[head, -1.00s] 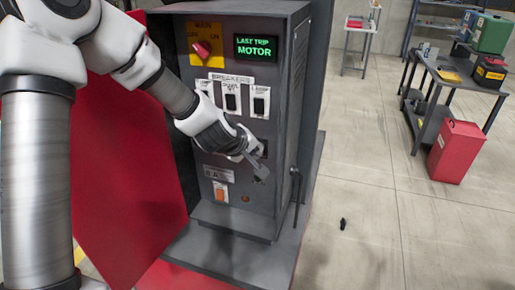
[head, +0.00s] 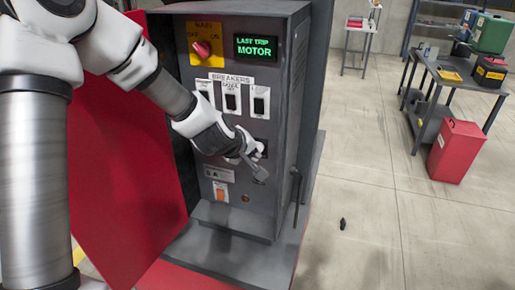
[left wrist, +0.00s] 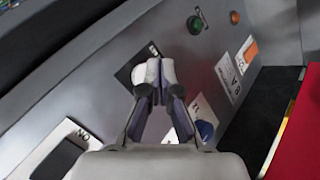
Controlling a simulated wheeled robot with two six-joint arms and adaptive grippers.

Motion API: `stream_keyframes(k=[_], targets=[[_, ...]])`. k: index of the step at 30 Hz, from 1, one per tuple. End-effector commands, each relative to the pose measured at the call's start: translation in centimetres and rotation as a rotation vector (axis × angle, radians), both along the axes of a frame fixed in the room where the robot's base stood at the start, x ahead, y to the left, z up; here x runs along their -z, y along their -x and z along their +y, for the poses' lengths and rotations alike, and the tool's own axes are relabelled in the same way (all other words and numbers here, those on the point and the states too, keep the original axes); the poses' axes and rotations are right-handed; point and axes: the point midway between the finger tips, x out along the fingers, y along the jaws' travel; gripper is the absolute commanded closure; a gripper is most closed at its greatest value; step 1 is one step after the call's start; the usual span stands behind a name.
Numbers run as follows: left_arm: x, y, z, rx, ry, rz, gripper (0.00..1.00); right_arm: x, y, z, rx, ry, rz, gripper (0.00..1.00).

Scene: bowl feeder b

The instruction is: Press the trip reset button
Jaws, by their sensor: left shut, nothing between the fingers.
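A grey control cabinet (head: 270,215) stands with its front panel facing me. I cannot make out a label naming the trip reset button. In the left wrist view a green round button (left wrist: 195,25), a small red-orange round part (left wrist: 235,17) and a blue part on a white plate (left wrist: 205,130) show on the panel. My left gripper (head: 262,175) is shut and empty in front of the lower right panel. My right gripper is not in view.
A green display (head: 256,47) reads LAST TRIP MOTOR. A red main switch (head: 201,49), breakers (head: 231,97) and an orange rocker (head: 221,194) are on the panel. The open red door (head: 120,170) stands left. A handle (head: 296,190) sticks out right of the panel.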

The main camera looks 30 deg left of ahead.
Motion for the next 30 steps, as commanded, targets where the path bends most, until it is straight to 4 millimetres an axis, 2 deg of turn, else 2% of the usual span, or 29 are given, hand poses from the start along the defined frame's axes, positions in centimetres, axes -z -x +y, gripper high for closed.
stream_keyframes(k=[12, 25, 30], targets=[[0.0, 0.6, -0.1, 0.0, 0.001, 0.0, 1.0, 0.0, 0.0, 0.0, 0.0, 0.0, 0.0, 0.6], [0.0, 4.6, -1.1, 0.001, 0.002, 0.001, 1.0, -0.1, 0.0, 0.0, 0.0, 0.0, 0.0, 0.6], [0.0, 5.3, -1.3, -0.001, 0.001, 0.0, 1.0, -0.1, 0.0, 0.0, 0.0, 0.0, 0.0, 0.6]])
